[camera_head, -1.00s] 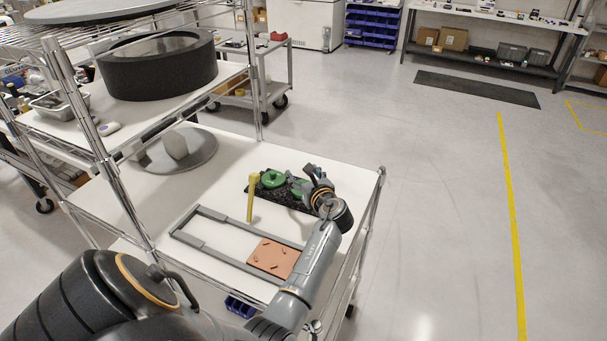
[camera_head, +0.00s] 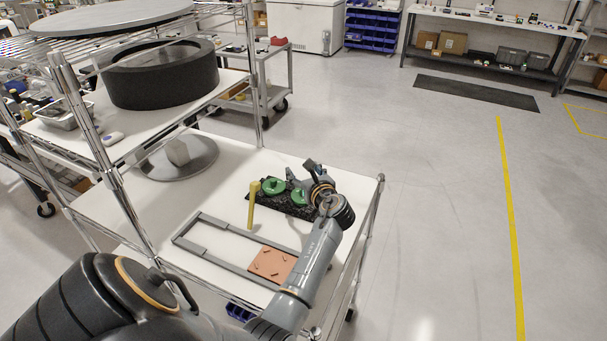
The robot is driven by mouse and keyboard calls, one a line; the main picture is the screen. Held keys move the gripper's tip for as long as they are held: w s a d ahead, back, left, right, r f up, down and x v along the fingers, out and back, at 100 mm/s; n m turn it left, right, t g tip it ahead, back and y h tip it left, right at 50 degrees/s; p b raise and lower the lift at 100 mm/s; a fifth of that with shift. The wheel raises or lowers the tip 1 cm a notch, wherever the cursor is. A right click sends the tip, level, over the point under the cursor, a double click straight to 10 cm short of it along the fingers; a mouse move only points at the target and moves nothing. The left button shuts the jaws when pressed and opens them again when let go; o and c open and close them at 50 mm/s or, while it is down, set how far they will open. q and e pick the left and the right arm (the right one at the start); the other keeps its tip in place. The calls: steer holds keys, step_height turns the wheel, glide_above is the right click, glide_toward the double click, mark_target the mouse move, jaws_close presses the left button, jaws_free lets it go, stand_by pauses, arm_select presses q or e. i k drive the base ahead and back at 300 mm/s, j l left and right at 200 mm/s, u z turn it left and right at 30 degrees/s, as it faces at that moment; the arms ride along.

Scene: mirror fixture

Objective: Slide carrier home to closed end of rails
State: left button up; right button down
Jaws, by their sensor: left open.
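The carrier seems to be the flat copper-coloured plate (camera_head: 271,264) with small pegs on its top. It lies between the grey rails (camera_head: 212,257) at their right end, on the white shelf. A grey cross bar joins the rails at the left end, with bare shelf between it and the plate. My left gripper (camera_head: 302,172) is open over the right side of a black speckled tray, behind the rails and apart from the carrier. My left forearm passes just right of the carrier. My right gripper is not in view.
The black tray (camera_head: 268,200) holds green round parts (camera_head: 274,186). A yellow upright tool (camera_head: 253,203) stands at its left edge. A grey disc (camera_head: 205,160) with a pale block lies farther back left. A chrome post (camera_head: 115,185) rises left of the rails.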

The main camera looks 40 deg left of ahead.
mark_target(271, 264)
steer(key=k+l, duration=0.1)
steer(key=l, duration=0.25)
steer(key=k+l, duration=0.15)
steer(key=l, duration=0.15)
steer(key=k+l, duration=0.1)
steer(key=l, duration=0.25)
steer(key=k+l, duration=0.1)
steer(key=l, duration=0.25)
